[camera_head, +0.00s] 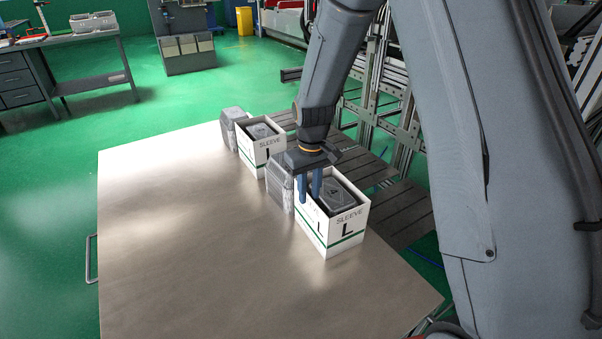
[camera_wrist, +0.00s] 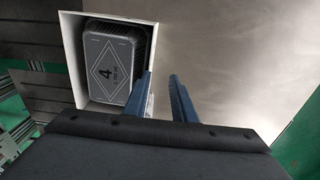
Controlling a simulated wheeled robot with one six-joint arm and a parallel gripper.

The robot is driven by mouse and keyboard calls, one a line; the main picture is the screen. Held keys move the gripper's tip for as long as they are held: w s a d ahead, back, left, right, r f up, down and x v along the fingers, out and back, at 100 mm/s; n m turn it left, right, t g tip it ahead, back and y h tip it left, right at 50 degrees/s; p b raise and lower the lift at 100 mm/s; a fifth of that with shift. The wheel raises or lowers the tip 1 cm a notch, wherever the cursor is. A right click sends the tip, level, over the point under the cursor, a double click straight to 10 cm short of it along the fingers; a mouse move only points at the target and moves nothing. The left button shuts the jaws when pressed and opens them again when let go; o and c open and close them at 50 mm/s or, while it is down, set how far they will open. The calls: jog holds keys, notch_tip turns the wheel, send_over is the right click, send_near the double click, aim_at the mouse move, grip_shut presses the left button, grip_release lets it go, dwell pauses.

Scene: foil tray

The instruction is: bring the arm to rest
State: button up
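My gripper (camera_head: 310,186) has two blue fingers pointing down at the near white sleeve box marked "SLEEVE L" (camera_head: 346,231). A dark foil tray marked 4 (camera_head: 338,194) sits inside that box. In the wrist view the fingers of my gripper (camera_wrist: 162,84) are apart, with bare table showing between them. The left finger overlaps the edge of the sleeve box (camera_wrist: 72,50) beside the tray (camera_wrist: 112,62). I cannot tell whether that finger touches the box. Nothing is held between the fingers.
A second sleeve box (camera_head: 262,158) with a tray in it stands farther back. Grey foil trays stand on edge beside the boxes, one at the far end (camera_head: 231,128) and one between them (camera_head: 279,185). The metal table (camera_head: 190,240) is clear on the left and front.

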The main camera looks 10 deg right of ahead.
jog(key=s+d+r+m, duration=0.1)
jog(key=s+d+r, duration=0.1)
jog(key=s, duration=0.6)
jog(key=s+d+r+m, duration=0.1)
jog(key=s+d+r, duration=0.1)
jog(key=s+r, duration=0.2)
jog(key=s+d+r+m, duration=0.2)
jog(key=s+r, duration=0.2)
jog(key=s, duration=0.7)
jog(key=shift+s+d, duration=0.3)
jog(key=shift+d, duration=0.1)
grip_shut()
